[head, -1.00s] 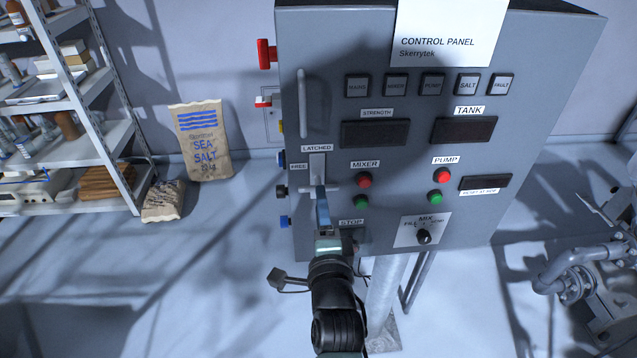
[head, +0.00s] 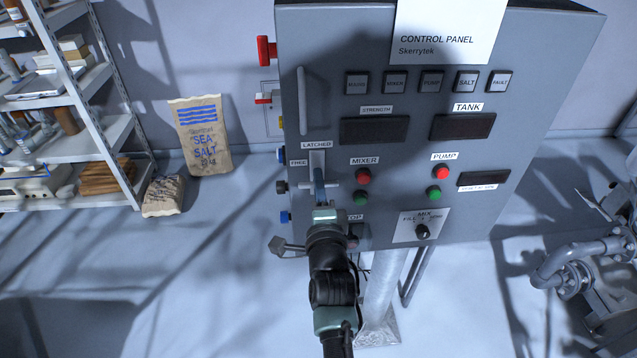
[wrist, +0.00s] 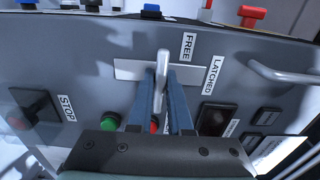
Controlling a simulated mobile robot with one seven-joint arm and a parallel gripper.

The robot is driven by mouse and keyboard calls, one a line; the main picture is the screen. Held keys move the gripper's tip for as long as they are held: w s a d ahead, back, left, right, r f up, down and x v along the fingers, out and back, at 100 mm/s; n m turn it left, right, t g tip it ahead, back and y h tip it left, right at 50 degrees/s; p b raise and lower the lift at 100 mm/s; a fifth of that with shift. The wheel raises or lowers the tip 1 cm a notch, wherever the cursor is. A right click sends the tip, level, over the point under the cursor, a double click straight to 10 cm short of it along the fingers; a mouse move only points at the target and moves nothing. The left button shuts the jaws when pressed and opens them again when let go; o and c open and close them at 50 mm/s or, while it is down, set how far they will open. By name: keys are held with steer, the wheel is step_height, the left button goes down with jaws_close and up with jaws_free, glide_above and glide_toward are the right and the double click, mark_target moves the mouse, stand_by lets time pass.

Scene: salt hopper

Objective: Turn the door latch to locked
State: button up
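The door latch is a light metal handle (wrist: 162,72) crossing a pale plate (wrist: 128,70). In the head view the plate (head: 317,160) stands upright and the handle (head: 333,185) lies across it. The handle is in line with the FREE label (head: 299,162), not the LATCHED label (head: 316,144) above. My gripper (head: 320,190) is at the latch. In the wrist view its two blue fingers (wrist: 162,82) stand either side of the handle, close to it; contact is hard to judge. The fingers are partly apart. The arm hides part of the panel below the latch.
Red and green mixer buttons (head: 362,187) sit right of the latch. The STOP button (wrist: 25,119) is below it, mostly behind my wrist in the head view. A vertical door handle (head: 301,102) is above. Knobs (head: 282,187) stick out along the panel's left side.

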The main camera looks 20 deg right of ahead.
jaws_close()
steer(key=n+b, duration=0.1)
steer(key=n, duration=0.1)
steer(key=n+b, duration=0.1)
steer(key=b, duration=0.1)
steer(key=shift+f+n, duration=0.2)
steer(key=shift+n, duration=0.2)
steer(key=n+b, duration=0.3)
steer(key=n, duration=0.2)
steer(key=shift+n, duration=0.3)
steer(key=n+b, duration=0.2)
steer(key=n, duration=0.2)
steer(key=shift+r+b, duration=0.1)
steer(key=shift+b, duration=0.25)
steer(key=n+b, duration=0.1)
steer(key=n, duration=0.3)
steer(key=shift+b, duration=0.35)
steer(key=shift+r+n, duration=0.1)
steer(key=shift+n, duration=0.3)
